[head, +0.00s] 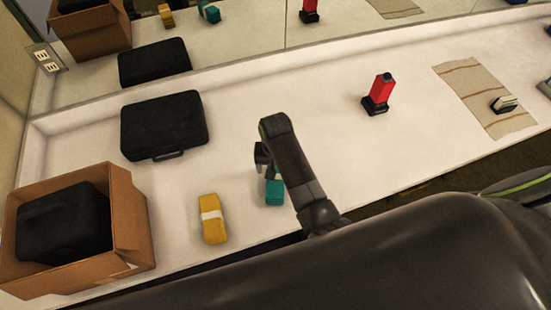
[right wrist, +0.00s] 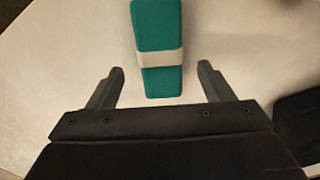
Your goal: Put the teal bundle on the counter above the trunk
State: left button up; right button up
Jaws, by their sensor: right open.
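The teal bundle (head: 274,192) lies on the white counter (head: 300,140), partly hidden by my right arm in the head view. In the right wrist view, the teal bundle (right wrist: 158,28) has a white band and its near end shows between the fingertips. My right gripper (right wrist: 160,70) is open and empty, with a gap on each side of the bundle. In the head view my right gripper (head: 262,156) is partly hidden by its own arm, just above the bundle. My left gripper is out of view. I cannot identify a trunk for certain.
A yellow bundle (head: 210,205) lies left of the teal one. A black case (head: 165,125) lies behind, and a cardboard box (head: 130,225) holds another black case (head: 65,225). A red object (head: 380,90) stands near a striped cloth (head: 472,82). A mirror (head: 240,45) backs the counter.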

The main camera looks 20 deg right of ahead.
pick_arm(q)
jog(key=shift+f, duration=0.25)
pick_arm(e)
jog(key=shift+r, duration=2.45)
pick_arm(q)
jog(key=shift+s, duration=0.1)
pick_arm(e)
jog(key=shift+f, duration=0.1)
